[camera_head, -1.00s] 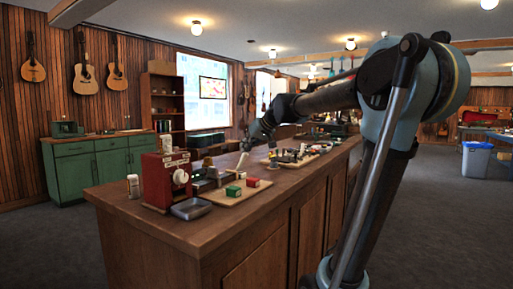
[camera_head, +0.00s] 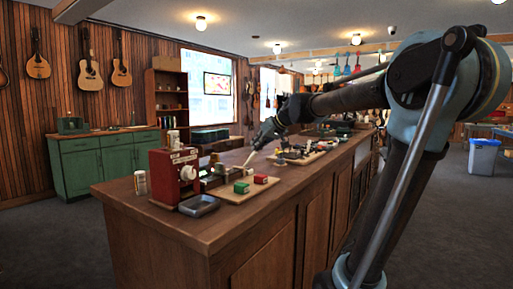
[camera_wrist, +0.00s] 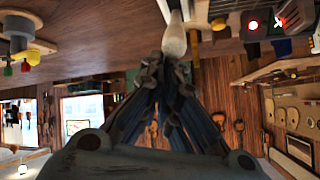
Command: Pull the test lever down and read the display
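A pale lever handle (camera_head: 250,157) slants up from the counter equipment in the head view. It also shows at the top of the wrist view as a cream handle (camera_wrist: 174,38). My gripper (camera_head: 259,146) is at the upper end of this handle. In the wrist view my fingertips (camera_wrist: 171,66) meet the handle's rounded end; whether they grip it or only touch it is unclear. No readable display text shows.
A red box with a white dial (camera_head: 174,176) and a grey tray (camera_head: 200,206) stand on the wooden counter (camera_head: 150,212). A board holds a green block (camera_head: 241,187) and a red block (camera_head: 261,178). A green cabinet (camera_head: 105,160) stands behind. Floor at left is clear.

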